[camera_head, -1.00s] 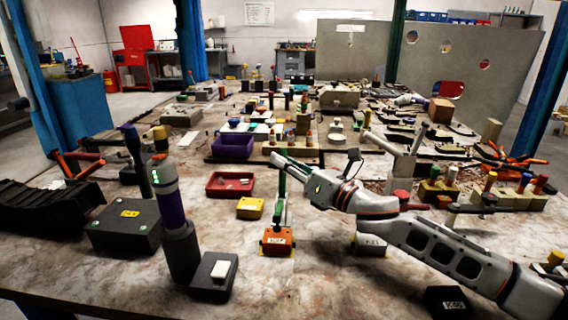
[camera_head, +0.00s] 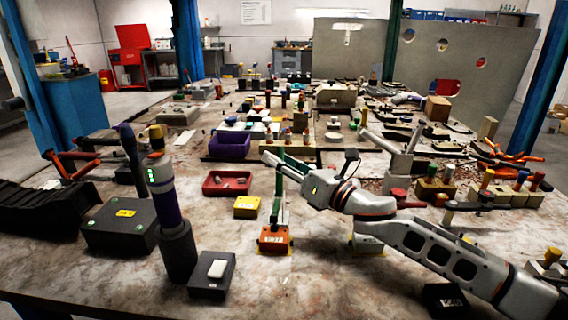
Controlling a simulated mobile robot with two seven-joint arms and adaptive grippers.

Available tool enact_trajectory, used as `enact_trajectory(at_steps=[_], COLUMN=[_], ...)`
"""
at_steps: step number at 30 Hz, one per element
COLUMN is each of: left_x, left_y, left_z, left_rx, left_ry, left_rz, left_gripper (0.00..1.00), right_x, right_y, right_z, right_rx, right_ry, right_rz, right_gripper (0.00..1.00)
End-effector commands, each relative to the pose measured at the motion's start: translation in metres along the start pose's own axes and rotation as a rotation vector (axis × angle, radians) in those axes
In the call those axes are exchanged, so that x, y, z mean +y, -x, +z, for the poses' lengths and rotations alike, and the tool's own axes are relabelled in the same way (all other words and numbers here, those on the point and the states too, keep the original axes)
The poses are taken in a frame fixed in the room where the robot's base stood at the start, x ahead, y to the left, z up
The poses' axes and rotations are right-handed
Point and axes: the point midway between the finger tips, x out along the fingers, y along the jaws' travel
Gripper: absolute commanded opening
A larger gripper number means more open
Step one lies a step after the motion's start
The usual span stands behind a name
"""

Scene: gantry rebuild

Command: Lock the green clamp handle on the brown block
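A small orange-brown block (camera_head: 273,239) with a white label stands on the table just left of the centre front. A slim upright clamp with a green handle (camera_head: 278,185) rises from it. My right gripper (camera_head: 270,160) reaches in from the right and lies across the upper part of the green handle, its tips pointing left. The gripper overlaps the handle in this view. I cannot tell whether it touches it or how far the fingers are parted.
A yellow block (camera_head: 247,207) and a red tray (camera_head: 228,186) stand left of the clamp. Several blocks with coloured pegs crowd the right.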

Motion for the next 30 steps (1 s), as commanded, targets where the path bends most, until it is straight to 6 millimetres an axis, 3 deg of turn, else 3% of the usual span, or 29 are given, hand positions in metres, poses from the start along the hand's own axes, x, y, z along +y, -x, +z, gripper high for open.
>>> enact_trajectory(at_steps=[5, 19, 24, 30], left_x=[0.0, 0.0, 0.0, 0.0], left_y=[0.0, 0.0, 0.0, 0.0], left_z=[0.0, -0.001, -0.001, -0.001], left_rx=[0.0, 0.002, 0.002, 0.002], left_ry=[-0.002, -0.003, -0.003, -0.003], left_rz=[0.001, 0.002, 0.002, 0.002], left_gripper=[0.33, 0.33, 0.33, 0.33], right_x=[-0.002, -0.001, 0.0, 0.0], right_y=[0.015, 0.103, 0.117, 0.12], right_z=[-0.001, -0.001, -0.001, 0.0], right_rx=[0.001, 0.001, 0.001, 0.0], right_ry=[0.0, 0.001, -0.001, -0.001], right_rz=[-0.002, -0.002, 0.0, 0.001], right_gripper=[0.3, 0.3, 0.3, 0.3])
